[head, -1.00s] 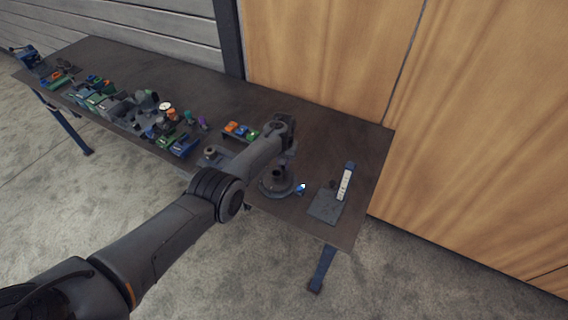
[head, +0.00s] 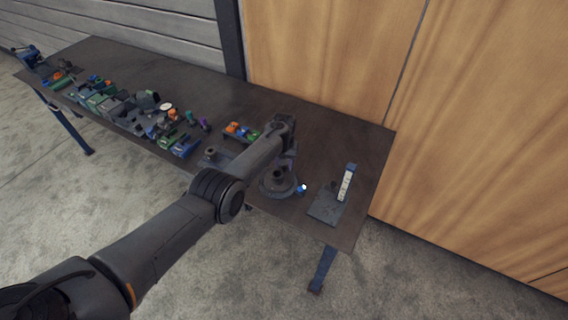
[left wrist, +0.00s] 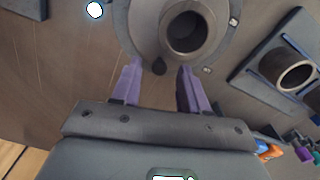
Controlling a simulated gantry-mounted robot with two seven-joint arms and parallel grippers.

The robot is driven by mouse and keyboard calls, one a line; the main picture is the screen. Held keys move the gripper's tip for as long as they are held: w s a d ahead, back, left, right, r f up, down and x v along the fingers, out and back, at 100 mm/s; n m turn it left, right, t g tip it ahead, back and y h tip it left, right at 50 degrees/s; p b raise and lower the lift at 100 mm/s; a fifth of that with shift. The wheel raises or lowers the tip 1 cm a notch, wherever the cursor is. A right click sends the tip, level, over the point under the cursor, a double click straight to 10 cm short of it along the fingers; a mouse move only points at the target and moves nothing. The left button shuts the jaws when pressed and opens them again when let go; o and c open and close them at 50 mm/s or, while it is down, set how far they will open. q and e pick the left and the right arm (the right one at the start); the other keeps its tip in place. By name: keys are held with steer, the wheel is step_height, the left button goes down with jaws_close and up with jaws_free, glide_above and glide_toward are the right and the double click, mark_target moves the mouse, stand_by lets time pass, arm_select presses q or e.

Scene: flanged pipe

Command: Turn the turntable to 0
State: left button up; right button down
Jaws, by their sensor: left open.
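The turntable (head: 272,190) is a round dark grey disc near the front edge of the table, with an upright flanged pipe (head: 278,174) at its middle. A small dark knob (left wrist: 159,66) sticks out from the disc's near rim. My left gripper (left wrist: 159,74) is open, its two purple fingers on either side of the knob, with visible gaps. In the head view my left arm partly hides the gripper and turntable. My right gripper is not in view.
A blue-white lit lamp (head: 302,188) stands beside the turntable. Right of it is a plate (head: 325,208) with a pale upright strip (head: 346,183). A bracket with a pipe piece (left wrist: 296,76) is at right in the wrist view. Several coloured parts crowd the table's left.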

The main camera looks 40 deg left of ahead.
arm_select(q)
step_height(320, 180, up, 11)
steer(key=p, duration=0.4)
steer(key=shift+f, duration=0.15)
stand_by(0.4)
